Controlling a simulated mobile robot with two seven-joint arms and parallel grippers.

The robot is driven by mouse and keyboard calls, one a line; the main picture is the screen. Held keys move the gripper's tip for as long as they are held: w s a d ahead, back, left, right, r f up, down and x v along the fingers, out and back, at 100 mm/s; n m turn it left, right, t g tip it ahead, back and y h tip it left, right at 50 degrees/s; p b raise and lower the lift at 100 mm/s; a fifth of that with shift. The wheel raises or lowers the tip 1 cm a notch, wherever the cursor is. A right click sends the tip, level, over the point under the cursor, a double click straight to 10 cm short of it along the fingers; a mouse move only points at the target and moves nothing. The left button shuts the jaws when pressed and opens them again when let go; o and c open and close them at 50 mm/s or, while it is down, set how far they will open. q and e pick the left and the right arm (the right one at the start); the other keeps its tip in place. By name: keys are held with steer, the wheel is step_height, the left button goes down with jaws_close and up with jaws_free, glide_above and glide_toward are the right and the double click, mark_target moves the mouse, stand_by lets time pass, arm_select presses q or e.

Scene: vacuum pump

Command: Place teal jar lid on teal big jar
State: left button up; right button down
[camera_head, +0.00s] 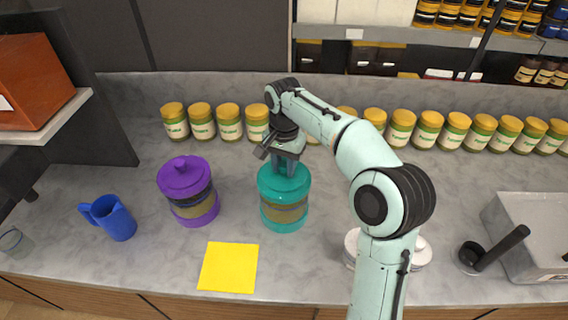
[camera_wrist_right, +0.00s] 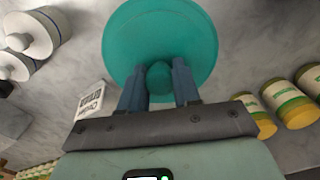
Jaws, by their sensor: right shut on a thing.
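The teal big jar (camera_head: 284,222) stands upright on the grey counter, with an olive-brown band around its middle. The teal jar lid (camera_head: 272,180) is at the top of the jar, level and lined up with it; I cannot tell whether it is fully seated. My right gripper (camera_head: 285,165) points down from above and is shut on the lid's knob. In the right wrist view the round lid (camera_wrist_right: 160,30) fills the top, with its knob between the two fingers (camera_wrist_right: 158,78). The lid hides the jar there. My left gripper is not in view.
A purple lidded jar (camera_head: 188,192) and a blue mug (camera_head: 110,217) stand to the left. A yellow square (camera_head: 228,267) lies in front. Several yellow-lidded jars (camera_head: 229,122) line the back wall. A grey metal box (camera_head: 530,240) and a black-handled tool (camera_head: 497,250) are at right.

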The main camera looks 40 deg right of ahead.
mark_target(284, 163)
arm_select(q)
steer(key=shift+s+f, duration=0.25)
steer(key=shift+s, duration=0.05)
arm_select(e)
steer(key=shift+f, duration=0.5)
steer(key=c, duration=0.7)
jaws_free()
steer(key=shift+r, duration=0.1)
step_height(284, 163, up, 5)
steer(key=shift+r+p, duration=0.2)
steer(key=shift+p, duration=0.15)
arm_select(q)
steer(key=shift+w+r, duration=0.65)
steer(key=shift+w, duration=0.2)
arm_select(e)
step_height(284, 163, up, 8)
steer(key=shift+f, duration=0.1)
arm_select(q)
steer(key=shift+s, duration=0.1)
